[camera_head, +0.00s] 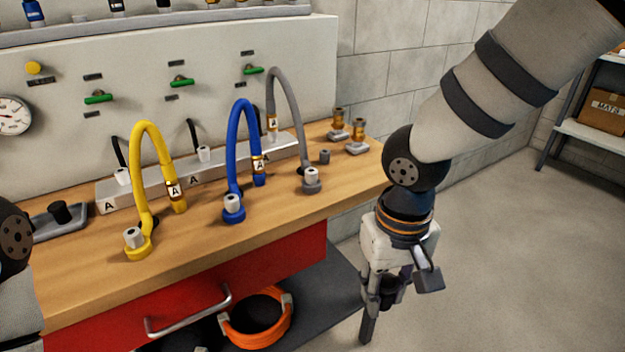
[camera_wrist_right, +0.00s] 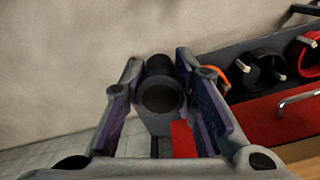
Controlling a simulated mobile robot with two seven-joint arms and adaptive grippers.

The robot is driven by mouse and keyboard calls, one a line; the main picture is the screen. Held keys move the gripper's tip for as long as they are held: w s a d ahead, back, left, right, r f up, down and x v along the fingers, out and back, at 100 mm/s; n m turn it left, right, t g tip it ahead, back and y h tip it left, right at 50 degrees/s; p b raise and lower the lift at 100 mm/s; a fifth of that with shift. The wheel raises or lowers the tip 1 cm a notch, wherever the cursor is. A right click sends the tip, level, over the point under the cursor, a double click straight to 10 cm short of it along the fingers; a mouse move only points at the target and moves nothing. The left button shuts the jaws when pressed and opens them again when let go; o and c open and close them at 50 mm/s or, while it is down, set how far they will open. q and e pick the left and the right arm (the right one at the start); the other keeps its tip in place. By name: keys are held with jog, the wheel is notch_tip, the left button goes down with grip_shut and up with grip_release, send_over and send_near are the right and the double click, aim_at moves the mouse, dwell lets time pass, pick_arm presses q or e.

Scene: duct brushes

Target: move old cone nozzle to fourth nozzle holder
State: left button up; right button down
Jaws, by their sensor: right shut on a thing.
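My right gripper (camera_head: 377,318) hangs over the floor, to the right of the workbench's front. It is shut on a dark round piece (camera_head: 391,291), partly hidden by the fingers. In the right wrist view the dark piece (camera_wrist_right: 161,93) is a hollow cylinder between the two fingers (camera_wrist_right: 166,110); I take it for the cone nozzle, but its cone shape does not show clearly. No holder is clearly marked as the fourth. My left gripper is out of view; only part of my left arm shows at the left edge.
Yellow (camera_head: 148,165), blue (camera_head: 243,140) and grey (camera_head: 285,88) hoses arch over the wooden bench top (camera_head: 285,212). A tray (camera_head: 42,232) with a black cylinder (camera_head: 60,212) is at the left. Brass fittings (camera_head: 358,130) stand at the right end. An orange coil (camera_head: 257,320) lies below.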

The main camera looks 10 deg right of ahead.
jog(key=w+a+r+n, duration=0.3)
jog(key=a+r+n, duration=0.5)
jog(key=a, duration=0.3)
jog(key=shift+w+a+r, duration=0.2)
jog(key=shift+a+r, duration=0.15)
jog(key=shift+a, duration=0.05)
jog(key=w+a+f+n, duration=0.3)
jog(key=a+f+n, duration=0.1)
jog(key=shift+w+f+n, duration=0.15)
jog(key=shift+w+n, duration=0.15)
jog(key=shift+d, duration=0.1)
jog(key=s+d+r+m, duration=0.5)
jog(key=d+r+m, duration=0.2)
jog(key=r+m, duration=0.1)
jog(key=shift+s+d+r, duration=0.15)
jog(key=shift+d+r, duration=0.2)
jog(key=shift+d, duration=0.05)
